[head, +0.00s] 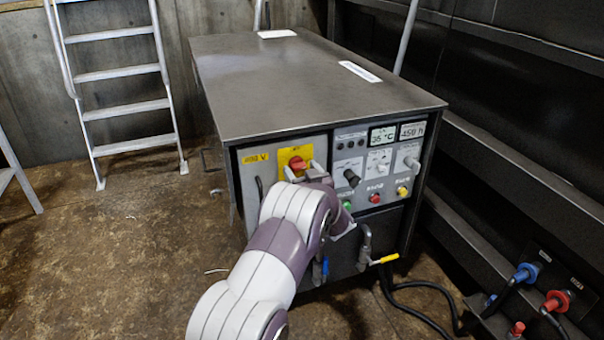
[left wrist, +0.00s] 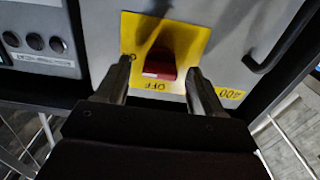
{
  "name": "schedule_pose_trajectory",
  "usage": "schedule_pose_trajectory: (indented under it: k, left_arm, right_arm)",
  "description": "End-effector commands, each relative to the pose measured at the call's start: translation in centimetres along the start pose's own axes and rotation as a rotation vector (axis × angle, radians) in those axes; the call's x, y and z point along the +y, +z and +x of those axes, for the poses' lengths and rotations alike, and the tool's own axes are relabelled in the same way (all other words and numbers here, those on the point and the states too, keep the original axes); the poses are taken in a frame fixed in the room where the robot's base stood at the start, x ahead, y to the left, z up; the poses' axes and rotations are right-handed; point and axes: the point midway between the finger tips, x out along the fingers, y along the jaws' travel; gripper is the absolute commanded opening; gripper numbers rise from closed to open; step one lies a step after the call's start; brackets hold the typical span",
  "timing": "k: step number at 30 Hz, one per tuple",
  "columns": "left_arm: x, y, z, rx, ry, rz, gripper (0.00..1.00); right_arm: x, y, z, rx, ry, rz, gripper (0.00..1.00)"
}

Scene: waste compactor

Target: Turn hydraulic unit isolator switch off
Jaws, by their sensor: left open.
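The isolator switch is a red rotary handle (head: 297,163) on a yellow plate (head: 285,155) at the upper left of the hydraulic unit's front panel (head: 335,142). In the left wrist view the red handle (left wrist: 160,64) sits on its yellow plate (left wrist: 192,40), with "OFF" lettering beside it. My left gripper (head: 303,172) is open in front of the switch. In the left wrist view its two fingers (left wrist: 158,78) stand on either side of the handle, with gaps visible. I cannot tell how far the fingertips reach along the handle. My right gripper is not in view.
A yellow-handled valve (head: 388,258) sits below. A ladder (head: 120,75) stands at the back left. Blue and red couplings (head: 556,299) are at the lower right.

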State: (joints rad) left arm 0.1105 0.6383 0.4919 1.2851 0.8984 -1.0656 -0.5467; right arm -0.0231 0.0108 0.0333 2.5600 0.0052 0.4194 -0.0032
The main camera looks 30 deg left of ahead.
Motion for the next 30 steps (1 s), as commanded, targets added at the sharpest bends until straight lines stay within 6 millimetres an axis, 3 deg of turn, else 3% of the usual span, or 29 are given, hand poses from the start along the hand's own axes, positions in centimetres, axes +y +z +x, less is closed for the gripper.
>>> schedule_pose_trajectory:
  k: [3, 8, 20, 30]
  left_arm:
    - [0.0, 0.0, 0.0, 0.0, 0.0, 0.0, 0.65]
    - [0.0, 0.0, 0.0, 0.0, 0.0, 0.0, 0.13]
    - [0.0, 0.1, -0.1, -0.001, 0.001, -0.06, 0.12]
    - [0.0, 0.2, -0.1, 0.0, 0.001, -0.319, 0.12]
  right_arm:
    - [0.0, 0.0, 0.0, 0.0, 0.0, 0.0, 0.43]
    - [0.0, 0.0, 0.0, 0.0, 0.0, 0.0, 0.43]
    - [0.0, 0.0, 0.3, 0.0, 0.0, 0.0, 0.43]
    - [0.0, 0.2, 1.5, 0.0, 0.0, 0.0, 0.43]
